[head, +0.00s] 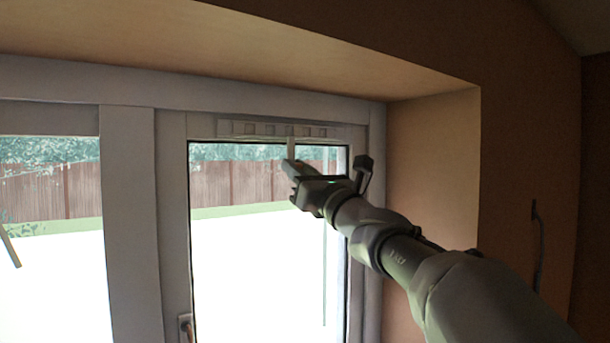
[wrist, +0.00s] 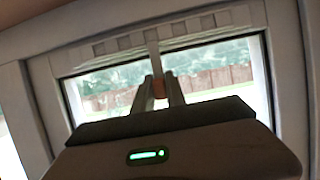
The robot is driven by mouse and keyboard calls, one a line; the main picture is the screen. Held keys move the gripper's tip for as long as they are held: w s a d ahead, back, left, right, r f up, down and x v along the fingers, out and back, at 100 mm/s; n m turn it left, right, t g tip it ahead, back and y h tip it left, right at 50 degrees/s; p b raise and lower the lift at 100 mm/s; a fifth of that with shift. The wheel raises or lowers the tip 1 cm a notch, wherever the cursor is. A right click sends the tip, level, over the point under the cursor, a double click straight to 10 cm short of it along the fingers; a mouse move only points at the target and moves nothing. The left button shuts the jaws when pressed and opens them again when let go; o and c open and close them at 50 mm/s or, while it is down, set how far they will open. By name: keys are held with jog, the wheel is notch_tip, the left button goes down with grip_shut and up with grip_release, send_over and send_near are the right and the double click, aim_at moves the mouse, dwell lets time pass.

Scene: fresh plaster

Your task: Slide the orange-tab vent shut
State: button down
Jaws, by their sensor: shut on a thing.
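The vent (head: 235,128) is a long pale slotted strip in the top of the window frame, and it also shows in the wrist view (wrist: 122,43). A pale slider stem (head: 291,146) hangs down from it, right of the strip's middle in the head view. Whether the slots are open or covered is hard to tell.
The window pane (head: 255,250) lies behind my gripper, with a bright yard and wooden fence outside. A sloping ceiling reveal is above and a side wall (head: 435,170) stands to the right. A window handle (head: 186,326) is at lower left.

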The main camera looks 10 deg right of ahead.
jog(key=c, duration=1.6)
grip_release()
jog(key=shift+o, duration=1.2)
jog(key=shift+a, duration=0.3)
jog(key=shift+d, duration=0.1)
jog(key=shift+s+d+f, duration=0.1)
jog(key=shift+d, duration=0.05)
jog(key=b+v, duration=0.6)
jog(key=v, duration=1.1)
jog(key=shift+s, duration=0.1)
